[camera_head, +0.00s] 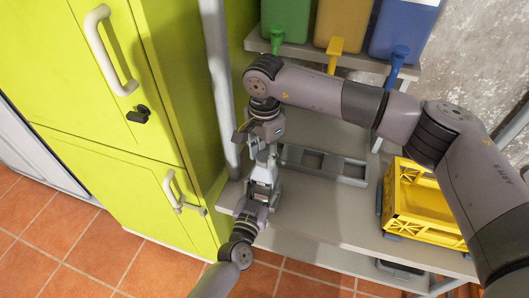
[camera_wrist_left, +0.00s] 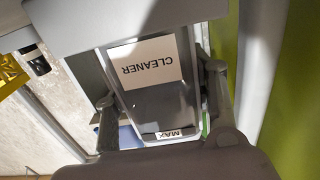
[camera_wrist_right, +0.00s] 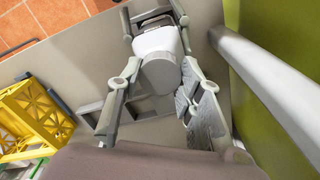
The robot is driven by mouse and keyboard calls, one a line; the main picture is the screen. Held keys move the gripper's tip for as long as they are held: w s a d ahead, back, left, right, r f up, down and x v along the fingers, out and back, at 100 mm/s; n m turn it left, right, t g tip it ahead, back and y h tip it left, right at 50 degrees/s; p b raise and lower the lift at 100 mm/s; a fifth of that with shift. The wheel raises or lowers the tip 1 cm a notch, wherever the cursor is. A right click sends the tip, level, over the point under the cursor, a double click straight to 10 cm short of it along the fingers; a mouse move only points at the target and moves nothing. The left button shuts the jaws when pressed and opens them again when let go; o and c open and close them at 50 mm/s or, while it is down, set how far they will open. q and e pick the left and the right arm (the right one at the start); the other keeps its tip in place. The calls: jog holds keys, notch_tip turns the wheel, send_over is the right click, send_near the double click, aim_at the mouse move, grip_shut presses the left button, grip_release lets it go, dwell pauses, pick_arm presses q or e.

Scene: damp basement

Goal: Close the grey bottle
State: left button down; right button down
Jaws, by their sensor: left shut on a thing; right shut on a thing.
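The grey bottle (camera_wrist_left: 155,95) fills the middle of the left wrist view, its CLEANER label upside down there. My left gripper (camera_head: 261,188) is shut on it, a finger on each side, above the grey shelf. The bottle's pale top (camera_wrist_right: 155,40) shows in the right wrist view behind a round grey cap (camera_wrist_right: 160,74). My right gripper (camera_head: 264,148) is shut on this cap from above. The cap lines up with the bottle's top, but I cannot tell whether it is seated. The bottle's neck is hidden.
A grey tray (camera_head: 325,166) lies on the shelf (camera_head: 318,212) beside the grippers. A yellow crate (camera_head: 425,212) stands to the right. A metal post (camera_head: 219,75) and a green cabinet (camera_head: 110,130) are close on the left. Containers with taps (camera_head: 345,22) stand above.

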jog(key=m, duration=0.6)
jog(key=shift+m, duration=0.4)
jog(key=m, duration=0.6)
jog(key=c, duration=1.1)
grip_release()
jog(key=shift+r, duration=0.1)
jog(key=shift+r, duration=2.15)
